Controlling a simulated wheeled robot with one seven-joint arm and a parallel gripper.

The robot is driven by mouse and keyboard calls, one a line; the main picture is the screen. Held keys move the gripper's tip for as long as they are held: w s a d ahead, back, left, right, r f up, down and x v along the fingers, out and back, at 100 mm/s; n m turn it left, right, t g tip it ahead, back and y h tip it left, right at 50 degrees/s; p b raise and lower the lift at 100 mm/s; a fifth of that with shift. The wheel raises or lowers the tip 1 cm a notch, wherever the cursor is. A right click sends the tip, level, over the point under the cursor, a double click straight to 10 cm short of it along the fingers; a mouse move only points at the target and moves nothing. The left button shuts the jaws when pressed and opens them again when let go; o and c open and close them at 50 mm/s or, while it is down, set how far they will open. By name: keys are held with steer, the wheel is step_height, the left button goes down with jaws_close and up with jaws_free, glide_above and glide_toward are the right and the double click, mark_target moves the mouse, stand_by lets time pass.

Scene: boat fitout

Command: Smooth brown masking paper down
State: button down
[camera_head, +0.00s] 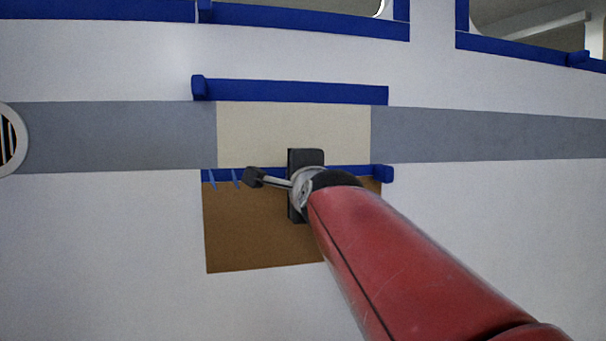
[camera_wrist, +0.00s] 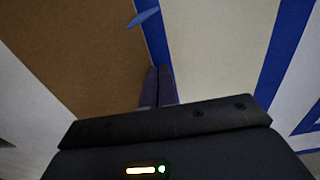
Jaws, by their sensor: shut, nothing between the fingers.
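The brown masking paper (camera_head: 250,232) hangs flat-looking on the white hull below the lower blue tape strip (camera_head: 272,172). My arm hides its right part in the head view. The paper also fills the upper left of the wrist view (camera_wrist: 75,50), bordered by the blue tape (camera_wrist: 152,35). My gripper (camera_wrist: 158,84) is shut and empty, its fingertips at the seam between the paper and the tape. Whether the fingers touch the surface cannot be told. A few small blue tape ends (camera_head: 212,180) stick down over the paper's top left edge; one shows in the wrist view (camera_wrist: 143,17).
A cream panel (camera_head: 290,128) sits above the paper, within a grey stripe (camera_head: 110,135). An upper blue tape strip (camera_head: 290,92) runs above it. A round vent (camera_head: 8,140) is at far left, and blue-edged window openings (camera_head: 530,25) are at the top.

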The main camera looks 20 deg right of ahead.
mark_target(270, 176)
steer(key=shift+a, duration=0.1)
steer(key=shift+w+a, duration=0.15)
steer(key=shift+a, duration=1.5)
steer(key=shift+a, duration=0.1)
steer(key=a, duration=0.2)
steer(key=shift+a, duration=0.4)
steer(key=shift+a, duration=0.15)
